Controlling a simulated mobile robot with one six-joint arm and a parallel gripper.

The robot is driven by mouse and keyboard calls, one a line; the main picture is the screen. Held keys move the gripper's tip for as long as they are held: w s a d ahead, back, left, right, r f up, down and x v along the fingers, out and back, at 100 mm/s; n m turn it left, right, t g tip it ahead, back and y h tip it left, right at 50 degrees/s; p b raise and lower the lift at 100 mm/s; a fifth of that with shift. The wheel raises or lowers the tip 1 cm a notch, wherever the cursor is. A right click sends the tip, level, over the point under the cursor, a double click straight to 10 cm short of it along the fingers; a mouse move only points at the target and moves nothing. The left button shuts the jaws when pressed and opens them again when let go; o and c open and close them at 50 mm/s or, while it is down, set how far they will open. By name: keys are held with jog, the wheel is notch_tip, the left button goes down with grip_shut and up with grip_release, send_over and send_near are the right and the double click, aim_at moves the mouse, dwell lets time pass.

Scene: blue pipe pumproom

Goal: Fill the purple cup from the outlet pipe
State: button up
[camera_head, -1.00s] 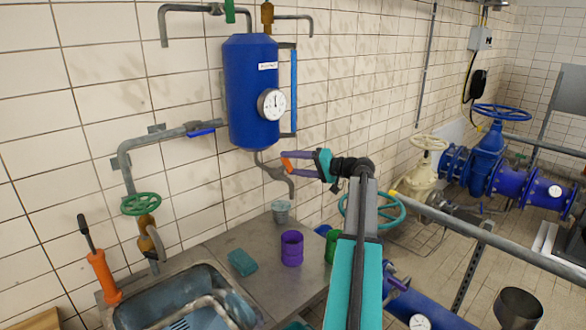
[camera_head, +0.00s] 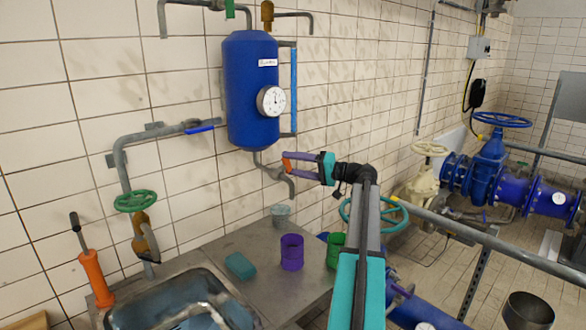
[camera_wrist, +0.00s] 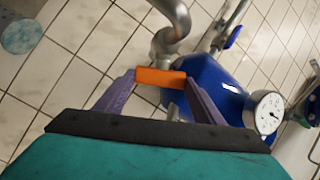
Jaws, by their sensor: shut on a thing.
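The purple cup (camera_head: 291,252) stands upright on the metal counter, below and apart from the outlet pipe (camera_head: 290,186). This grey pipe bends down under the blue tank (camera_head: 253,90). My gripper (camera_head: 287,163) is beside the pipe, well above the cup. Its purple fingers are shut on an orange handle (camera_wrist: 160,77), which lies across the fingertips close to the pipe, also seen in the wrist view (camera_wrist: 168,42). The handle's join to the pipe is hard to make out. No water shows at the pipe mouth. The cup's inside is too dark to tell whether it holds anything.
A grey cup (camera_head: 281,214) stands behind the purple cup, a green cup (camera_head: 336,250) to its right and a teal sponge (camera_head: 240,266) to its left. The sink (camera_head: 130,315) is at the front left. The tank's gauge (camera_head: 271,101) sits above my gripper.

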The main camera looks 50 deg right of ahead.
jog(key=o, duration=1.1)
jog(key=shift+c, duration=0.2)
jog(key=shift+s, duration=0.15)
jog(key=b+v, duration=0.3)
jog(key=v, duration=1)
jog(key=shift+s+d+b, duration=0.2)
jog(key=shift+s+b, duration=0.1)
jog(key=shift+b, duration=0.05)
